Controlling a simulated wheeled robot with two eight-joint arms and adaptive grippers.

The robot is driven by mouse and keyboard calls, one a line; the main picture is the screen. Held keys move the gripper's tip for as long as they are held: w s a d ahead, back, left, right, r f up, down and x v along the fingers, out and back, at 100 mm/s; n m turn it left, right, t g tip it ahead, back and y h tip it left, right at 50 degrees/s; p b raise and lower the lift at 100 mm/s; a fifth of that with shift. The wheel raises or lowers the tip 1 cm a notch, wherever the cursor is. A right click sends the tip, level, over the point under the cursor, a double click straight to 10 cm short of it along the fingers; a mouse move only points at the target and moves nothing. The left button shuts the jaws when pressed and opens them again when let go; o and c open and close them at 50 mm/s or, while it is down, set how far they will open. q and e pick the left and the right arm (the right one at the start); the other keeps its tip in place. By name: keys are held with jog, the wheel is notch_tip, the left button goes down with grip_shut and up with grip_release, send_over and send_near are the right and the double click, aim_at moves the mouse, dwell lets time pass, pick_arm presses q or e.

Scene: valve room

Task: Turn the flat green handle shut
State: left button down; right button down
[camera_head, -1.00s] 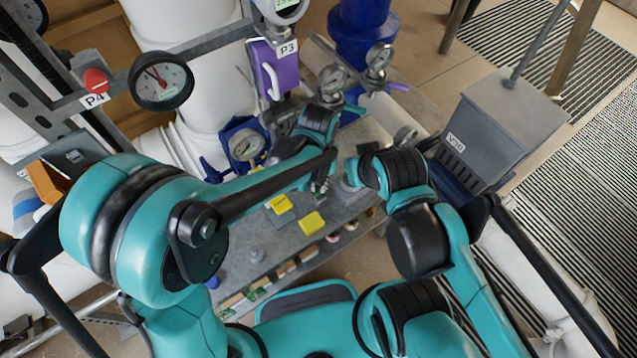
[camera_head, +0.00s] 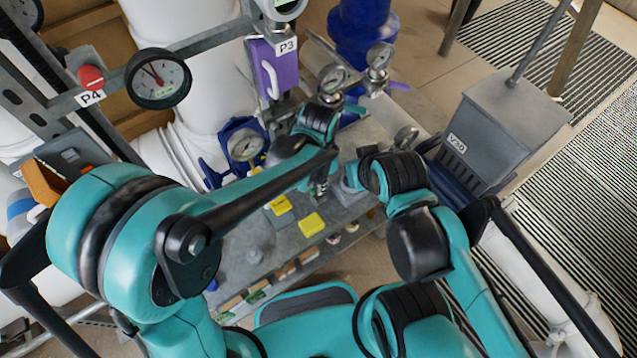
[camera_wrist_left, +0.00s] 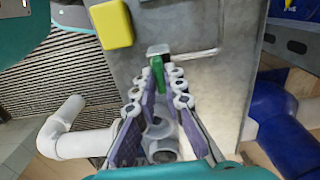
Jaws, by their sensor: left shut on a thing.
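The flat green handle (camera_wrist_left: 157,74) shows in the left wrist view as a narrow green strip, seen end-on between my left fingertips. My left gripper (camera_wrist_left: 164,88) has its purple-sided fingers on either side of it and is shut on it. A grey round fitting (camera_wrist_left: 162,148) sits between the fingers, nearer the wrist. In the head view my left gripper (camera_head: 319,188) points down at the grey bench, and my arm hides the handle. My right gripper (camera_head: 362,162) is close to its right; its fingers are too hidden to tell their state.
Yellow blocks (camera_head: 311,224) lie on the grey bench (camera_head: 245,235). Gauges (camera_head: 333,78) and a purple handle (camera_head: 268,68) stand behind my left wrist. My two wrists are close together with little room between.

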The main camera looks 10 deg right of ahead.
pick_arm(q)
jog(key=shift+m, duration=0.3)
jog(key=c, duration=1.6)
grip_release()
notch_tip(320, 180, up, 12)
jog(key=s+a+f+n+t+b, duration=0.1)
jog(key=a+n, duration=0.3)
jog(key=a, duration=0.5)
jog(key=s+a+f+n+t+b, duration=0.1)
jog(key=a+n, duration=0.4)
jog(key=a, duration=0.5)
jog(key=s+a+f+n+t+b, duration=0.1)
jog(key=s+a+n+t+b, duration=0.1)
jog(key=a+n+t, duration=0.3)
jog(key=a, duration=0.4)
jog(key=shift+s+a+f, duration=0.15)
jog(key=shift+a+f, duration=0.2)
jog(key=shift+a, duration=0.05)
